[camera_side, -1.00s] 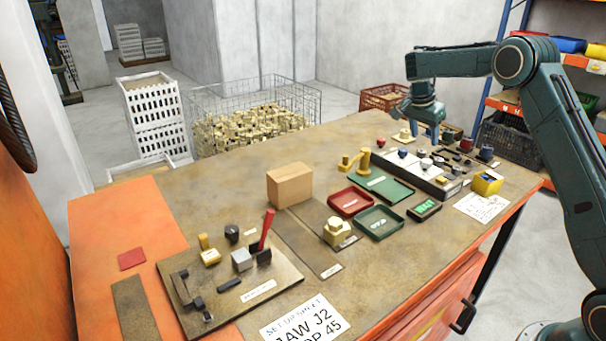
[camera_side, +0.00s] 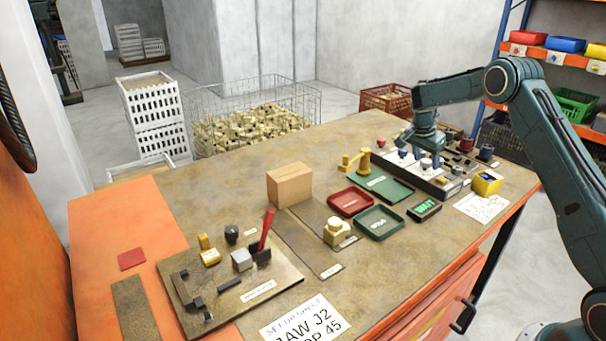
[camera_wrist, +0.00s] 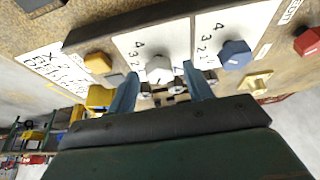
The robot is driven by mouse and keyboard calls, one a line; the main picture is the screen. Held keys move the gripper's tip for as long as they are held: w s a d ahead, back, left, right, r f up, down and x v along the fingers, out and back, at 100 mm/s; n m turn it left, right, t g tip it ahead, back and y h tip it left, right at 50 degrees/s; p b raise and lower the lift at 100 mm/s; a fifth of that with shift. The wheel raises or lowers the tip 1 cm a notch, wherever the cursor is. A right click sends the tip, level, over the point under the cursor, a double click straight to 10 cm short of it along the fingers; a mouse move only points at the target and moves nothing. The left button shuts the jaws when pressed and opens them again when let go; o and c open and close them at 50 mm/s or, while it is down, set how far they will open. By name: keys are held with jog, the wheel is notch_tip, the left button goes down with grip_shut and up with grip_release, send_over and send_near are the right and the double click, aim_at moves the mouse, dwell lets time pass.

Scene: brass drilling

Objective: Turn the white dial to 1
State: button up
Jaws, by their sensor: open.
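The white dial (camera_wrist: 159,69) sits on a white panel with the printed numbers 4, 3 and 2 beside it in the wrist view. My gripper (camera_wrist: 160,92) is open, with one blue-grey finger on each side below the dial. The fingers look apart from the dial; their exact height over it I cannot tell. In the side view my gripper (camera_side: 428,160) points down over the dial panel (camera_side: 405,168) and partly hides it. Which number the dial points to is too small to tell.
A blue dial (camera_wrist: 235,54) is to the right of the white one, and a yellow knob (camera_wrist: 98,63) to the left. A red knob (camera_wrist: 306,40) is farther right. Green (camera_side: 386,189) and red (camera_side: 351,203) trays lie in front of the panel.

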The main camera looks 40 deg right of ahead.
jog(key=c, duration=1)
jog(key=shift+m, duration=0.5)
jog(key=shift+w+m+g, duration=0.2)
jog(key=shift+m+g, duration=0.7)
jog(key=shift+m, duration=1)
jog(key=shift+m+y, duration=0.3)
jog(key=shift+m, duration=0.3)
jog(key=o, duration=1)
jog(key=shift+n, duration=0.5)
